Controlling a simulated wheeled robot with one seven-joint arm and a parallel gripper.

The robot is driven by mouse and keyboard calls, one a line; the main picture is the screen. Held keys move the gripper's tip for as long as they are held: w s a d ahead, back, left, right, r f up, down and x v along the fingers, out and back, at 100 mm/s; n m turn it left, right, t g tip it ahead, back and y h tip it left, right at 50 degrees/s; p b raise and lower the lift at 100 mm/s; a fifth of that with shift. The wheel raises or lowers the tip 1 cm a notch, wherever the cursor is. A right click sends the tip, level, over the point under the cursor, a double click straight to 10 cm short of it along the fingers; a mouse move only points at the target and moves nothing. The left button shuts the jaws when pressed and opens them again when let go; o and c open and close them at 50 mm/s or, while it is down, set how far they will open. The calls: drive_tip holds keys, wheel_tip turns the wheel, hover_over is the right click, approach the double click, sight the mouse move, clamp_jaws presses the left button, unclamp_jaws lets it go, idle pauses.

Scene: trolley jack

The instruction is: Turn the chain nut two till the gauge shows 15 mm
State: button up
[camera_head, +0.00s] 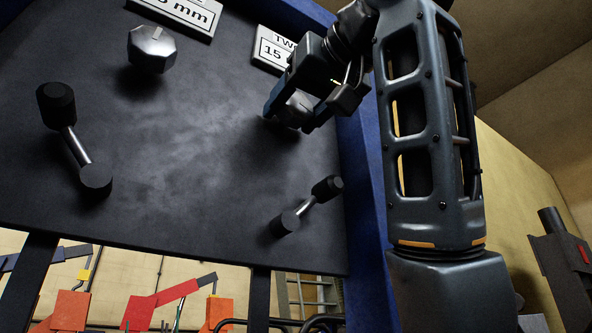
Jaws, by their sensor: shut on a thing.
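My gripper (305,112) reaches in from the upper right and is shut on a metal nut (294,107) on the dark panel, below the plate (270,50) that reads "TW" and "15". The fingers and wrist hide much of this nut and part of the plate. A second silver faceted nut (151,49) sits at the upper left, below a plate (184,12) ending in "mm". No gauge can be made out in this view.
A large crank handle (76,140) sticks out at the panel's left. A smaller crank (305,206) is at the lower right, below my gripper. The dark panel (190,150) is bare between them. A blue frame post (361,190) stands along its right edge.

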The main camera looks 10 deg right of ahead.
sight(300, 106)
drive_tip(key=shift+f, duration=0.1)
idle(0.3)
drive_tip(key=o, duration=1)
drive_tip(key=shift+c, duration=0.2)
drive_tip(key=v, duration=0.3)
drive_tip(key=shift+b, duration=0.4)
drive_tip(key=shift+b+v, duration=0.4)
drive_tip(key=shift+v, duration=0.4)
drive_tip(key=shift+b+v, duration=0.45)
drive_tip(key=shift+v, duration=1.15)
